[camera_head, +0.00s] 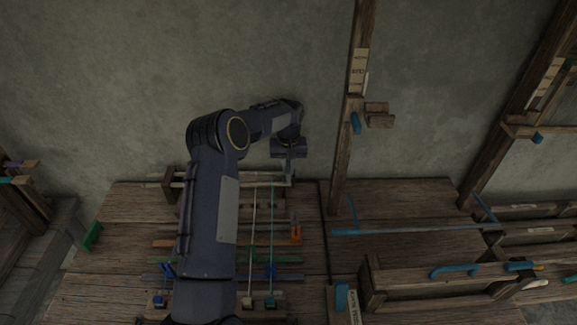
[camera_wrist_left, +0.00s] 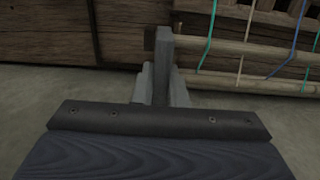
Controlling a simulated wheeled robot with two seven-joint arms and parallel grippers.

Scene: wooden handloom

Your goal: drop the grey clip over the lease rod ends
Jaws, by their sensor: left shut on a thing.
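My left gripper (camera_head: 289,166) reaches over the back of the loom table, at the right ends of two pale lease rods (camera_head: 262,184). It is shut on the grey clip (camera_head: 289,179), a small grey bar just beyond the jaws. In the left wrist view the clip (camera_wrist_left: 162,62) stands up from between the fingers (camera_wrist_left: 160,90). The two lease rods (camera_wrist_left: 245,84) run off to the right there, and their near ends meet or pass behind the clip. I cannot tell whether the rod ends sit inside it. My right gripper is not in view.
Coloured threads (camera_head: 272,235) cross the rods. An orange clip-like piece (camera_head: 296,232) lies on the table to the right. A wooden post (camera_head: 351,130) rises right of the gripper. Bare floor lies behind the table.

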